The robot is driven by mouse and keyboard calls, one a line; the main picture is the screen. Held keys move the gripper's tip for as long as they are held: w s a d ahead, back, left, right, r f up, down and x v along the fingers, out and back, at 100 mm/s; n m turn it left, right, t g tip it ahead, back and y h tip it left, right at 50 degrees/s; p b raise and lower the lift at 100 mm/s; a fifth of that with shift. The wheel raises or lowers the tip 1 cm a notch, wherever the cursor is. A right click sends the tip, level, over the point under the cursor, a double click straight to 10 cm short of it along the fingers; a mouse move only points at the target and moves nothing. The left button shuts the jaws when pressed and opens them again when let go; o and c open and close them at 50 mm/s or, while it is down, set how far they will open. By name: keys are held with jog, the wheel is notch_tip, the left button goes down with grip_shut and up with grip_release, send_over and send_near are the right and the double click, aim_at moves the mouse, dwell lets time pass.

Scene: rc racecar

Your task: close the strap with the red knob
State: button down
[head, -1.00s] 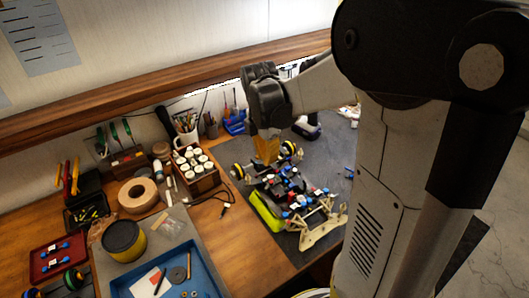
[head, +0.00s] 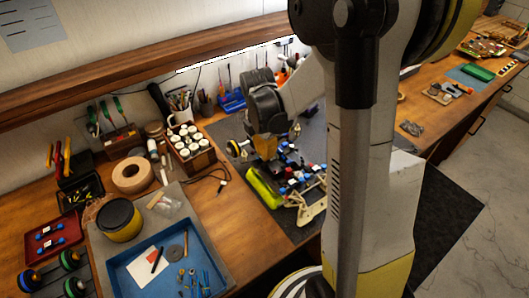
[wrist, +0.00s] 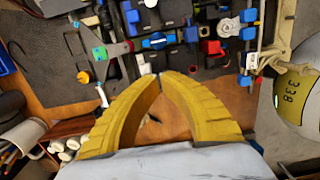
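The racecar (head: 311,207) stands on the dark mat, partly hidden by my arm. My gripper (head: 266,146) points down over its far end. In the wrist view my gripper's yellow fingers (wrist: 159,75) have their tips together, with nothing seen between them. A red knob-like part (wrist: 212,46) lies on the car's dark body, up and right of the fingertips. A blue part (wrist: 155,41) is just beyond the tips; contact cannot be told. Whether the dark piece by the red part is an open strap is too unclear to tell.
A blue tray (head: 215,268) and a tape roll (head: 132,176) are on the bench to the left. A rack of white-capped jars (head: 204,160) stands left of the car. A suspension arm with green and yellow knobs (wrist: 92,60) is left of the fingers.

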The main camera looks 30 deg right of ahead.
jog(key=shift+d+f+b, duration=0.2)
jog(key=shift+f+b, duration=0.25)
jog(key=shift+f, duration=0.05)
jog(key=shift+r, duration=0.1)
jog(key=shift+a, duration=0.15)
